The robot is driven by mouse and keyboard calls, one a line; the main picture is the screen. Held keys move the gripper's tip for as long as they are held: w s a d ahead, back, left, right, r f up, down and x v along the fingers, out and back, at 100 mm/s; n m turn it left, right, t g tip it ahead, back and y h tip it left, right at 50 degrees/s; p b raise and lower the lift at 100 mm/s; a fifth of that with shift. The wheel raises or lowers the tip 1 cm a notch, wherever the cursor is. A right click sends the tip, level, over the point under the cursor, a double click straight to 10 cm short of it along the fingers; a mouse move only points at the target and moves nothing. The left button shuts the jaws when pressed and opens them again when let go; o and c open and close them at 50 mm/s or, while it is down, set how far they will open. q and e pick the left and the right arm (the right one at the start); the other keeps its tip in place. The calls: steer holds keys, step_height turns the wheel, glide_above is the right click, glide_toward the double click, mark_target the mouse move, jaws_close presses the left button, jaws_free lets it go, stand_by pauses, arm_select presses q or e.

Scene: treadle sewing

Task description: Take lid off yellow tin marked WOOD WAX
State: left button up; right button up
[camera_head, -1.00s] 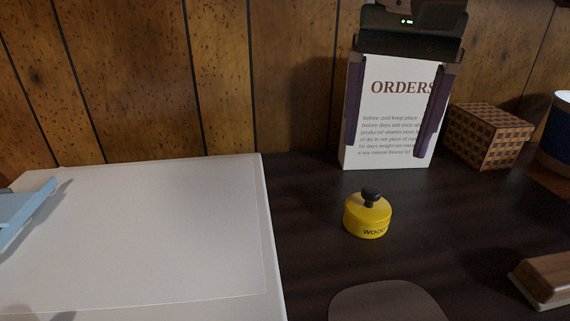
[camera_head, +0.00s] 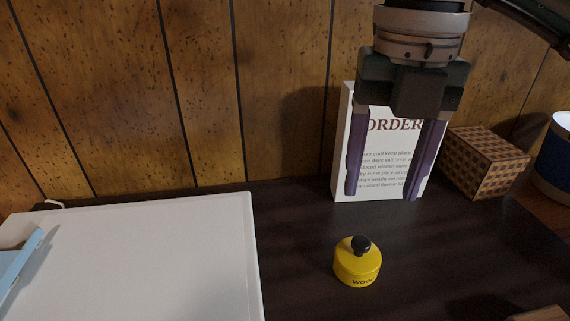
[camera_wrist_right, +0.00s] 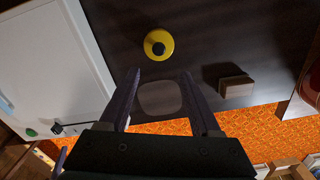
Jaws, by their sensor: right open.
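The yellow tin (camera_head: 357,270) stands upright on the dark table, with part of its lettering, "WOO", showing on its front. Its lid with a black knob (camera_head: 361,244) is on top. In the right wrist view the tin (camera_wrist_right: 158,43) lies beyond the fingertips, seen from above with its knob in the middle. My right gripper (camera_head: 382,194) is open and empty, fingers pointing down. In the head view it shows above the tin, in front of the orders box; the fingers are apart from the tin. My left gripper is not in view.
A checkered wooden box (camera_head: 487,165) and a blue-and-white container (camera_head: 555,160) are at the right. A white panel (camera_head: 130,265) fills the left. Dark table (camera_head: 300,240) around the tin is clear.

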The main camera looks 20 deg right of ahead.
mark_target(362, 241)
step_height(362, 241, down, 4)
steer(key=shift+r+m+b, duration=0.1)
steer(key=shift+m+b, duration=0.25)
steer(key=shift+m, duration=0.15)
steer(key=f, duration=0.4)
steer(key=f+b, duration=0.1)
steer(key=f, duration=0.1)
steer(key=shift+w+f, duration=0.1)
steer(key=shift+w, duration=0.3)
steer(key=shift+d, duration=0.1)
jaws_close()
